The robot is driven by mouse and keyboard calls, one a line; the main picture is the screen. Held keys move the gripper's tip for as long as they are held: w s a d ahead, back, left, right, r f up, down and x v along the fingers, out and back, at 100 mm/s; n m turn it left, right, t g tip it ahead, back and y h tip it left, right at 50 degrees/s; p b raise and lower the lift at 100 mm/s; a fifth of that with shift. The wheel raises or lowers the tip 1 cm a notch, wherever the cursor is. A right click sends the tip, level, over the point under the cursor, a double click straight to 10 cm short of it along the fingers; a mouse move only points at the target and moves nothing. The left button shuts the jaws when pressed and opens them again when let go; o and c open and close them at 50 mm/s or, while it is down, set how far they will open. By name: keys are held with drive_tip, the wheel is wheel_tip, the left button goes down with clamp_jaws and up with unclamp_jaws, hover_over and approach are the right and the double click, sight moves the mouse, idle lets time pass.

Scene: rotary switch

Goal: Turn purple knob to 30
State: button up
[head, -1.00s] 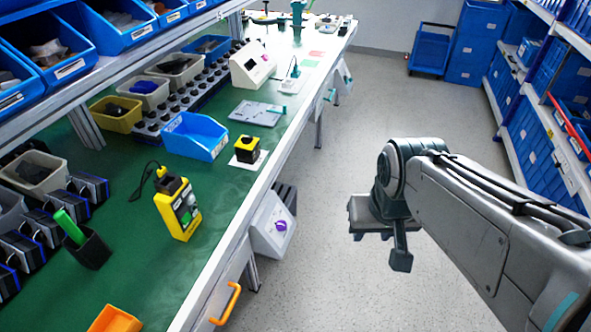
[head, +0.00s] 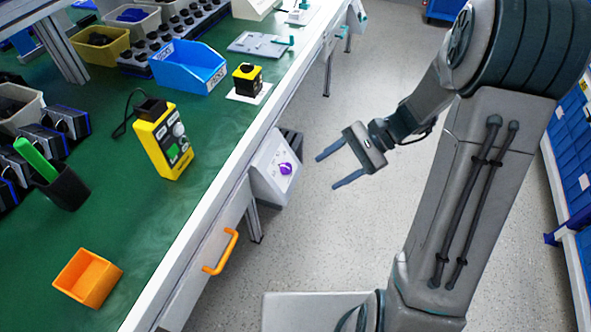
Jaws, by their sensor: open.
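The purple knob (head: 285,169) sits on the sloped face of a white switch box (head: 268,178) fixed under the front edge of the bench. Its dial marks are too small to read. My gripper (head: 326,171) is to the right of the knob, over the floor. Its two fingers are apart, point left toward the box, and hold nothing. In the picture a gap shows between the fingertips and the knob.
The green bench top (head: 110,235) carries a yellow meter (head: 160,145), a blue bin (head: 190,68) and an orange box (head: 88,278). An orange drawer handle (head: 222,252) sticks out left of the switch box. Open floor (head: 310,240) lies to the right.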

drive_tip(key=w+d+f+m+t+y+b, duration=0.15)
drive_tip(key=w+f+m+y+b, duration=0.35)
drive_tip(key=f, duration=0.5)
drive_tip(key=m+t+y+b, duration=0.2)
drive_tip(key=m+t, duration=0.3)
drive_tip(key=t, duration=0.1)
approach(289, 168)
drive_tip(key=shift+g, duration=0.25)
drive_tip(key=b+x, duration=0.1)
drive_tip(key=x, duration=0.7)
drive_tip(key=shift+r, duration=0.15)
drive_tip(key=c, duration=1)
